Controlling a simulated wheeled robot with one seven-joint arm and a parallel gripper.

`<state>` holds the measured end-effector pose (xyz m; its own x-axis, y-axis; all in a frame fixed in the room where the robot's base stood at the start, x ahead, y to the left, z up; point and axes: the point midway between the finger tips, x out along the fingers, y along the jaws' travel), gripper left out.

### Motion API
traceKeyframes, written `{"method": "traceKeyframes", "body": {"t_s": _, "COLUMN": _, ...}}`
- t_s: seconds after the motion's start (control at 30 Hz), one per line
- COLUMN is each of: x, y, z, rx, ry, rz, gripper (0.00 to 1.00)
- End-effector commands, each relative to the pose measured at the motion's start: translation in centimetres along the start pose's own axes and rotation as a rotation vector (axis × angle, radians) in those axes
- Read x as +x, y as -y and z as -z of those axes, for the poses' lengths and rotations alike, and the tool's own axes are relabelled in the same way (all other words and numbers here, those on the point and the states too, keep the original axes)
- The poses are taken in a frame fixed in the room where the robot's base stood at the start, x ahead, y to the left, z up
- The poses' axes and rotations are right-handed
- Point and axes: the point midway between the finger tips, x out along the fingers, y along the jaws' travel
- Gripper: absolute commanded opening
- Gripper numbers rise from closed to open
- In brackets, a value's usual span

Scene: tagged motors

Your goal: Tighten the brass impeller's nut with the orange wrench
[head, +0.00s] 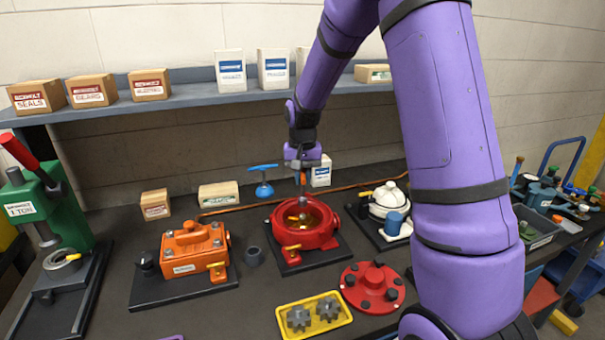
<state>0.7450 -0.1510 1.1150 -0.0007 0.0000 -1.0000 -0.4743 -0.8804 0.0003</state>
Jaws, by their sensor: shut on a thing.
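The brass impeller (297,217) sits inside the open red pump housing (329,239) on a dark base plate. Its nut is too small to make out clearly at the hub. My gripper (303,168) is above the housing, pointing down, shut on the orange wrench (303,180). Only a short orange part of the wrench shows below the jaws. I cannot tell whether the wrench's lower end touches the nut.
A red round cover (371,288) and a yellow tray (338,318) with two gears lie in front. An orange gearbox (195,251) stands left, a white-domed unit (388,199) right. A blue-handled valve (263,181) and small boxes stand behind. A shelf (190,98) runs along the wall.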

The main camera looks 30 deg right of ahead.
Motion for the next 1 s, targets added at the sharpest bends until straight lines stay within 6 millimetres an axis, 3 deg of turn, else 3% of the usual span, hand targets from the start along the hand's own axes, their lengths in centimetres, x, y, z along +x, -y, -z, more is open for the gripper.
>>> {"method": "traceKeyframes", "body": {"t_s": 1.0, "x": 1.6, "y": -0.1, "z": 0.0, "rx": -1.307, "ry": -0.001, "rz": 0.001, "gripper": 0.00}}
